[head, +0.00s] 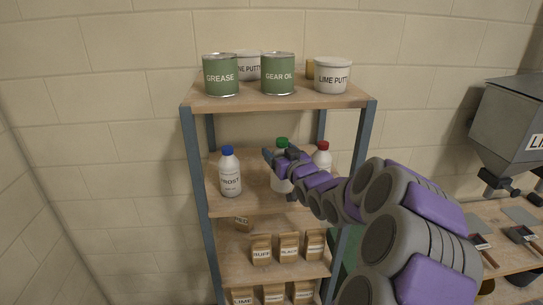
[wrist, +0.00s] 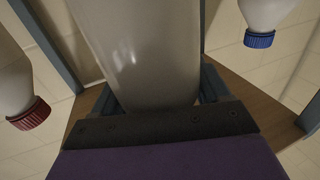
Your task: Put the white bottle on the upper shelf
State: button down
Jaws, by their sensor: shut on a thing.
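A white bottle with a green cap (head: 282,142) is between the other two bottles on the shelf board below the top one. My gripper (head: 279,175) is shut on it; the arm hides part of its body. In the wrist view the pale bottle body (wrist: 150,50) fills the space between the jaws (wrist: 158,95), with its cap out of view. I cannot tell whether its base touches the board. The top board (head: 300,102) carries several cans and tubs. The board with the bottles (head: 250,206) has bare wood at its front.
A blue-capped bottle (head: 230,175) stands left and a red-capped bottle (head: 322,158) right of the held one. Blue-grey posts (head: 195,160) frame the shelf. Brown bags (head: 262,249) stand on lower boards. A grey hopper (head: 510,125) and bench are at right.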

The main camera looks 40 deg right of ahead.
jog(key=w+d+f, duration=0.1)
jog(key=w+f, duration=0.3)
jog(key=shift+w+d+p, duration=0.2)
jog(key=shift+w+p, duration=0.1)
jog(key=shift+w, duration=0.05)
jog(key=shift+c, duration=2.2)
grip_release()
jog(key=shift+d, duration=0.25)
jog(key=shift+o, duration=0.8)
jog(key=shift+s+d, duration=0.1)
jog(key=shift+d, duration=0.1)
jog(key=shift+o, duration=1.4)
jog(key=shift+a, duration=0.2)
jog(key=b+v, duration=0.1)
jog(key=v, duration=0.7)
jog(key=shift+d, duration=0.2)
jog(key=v, duration=0.2)
jog(key=a+v, duration=0.1)
jog(key=v, duration=0.1)
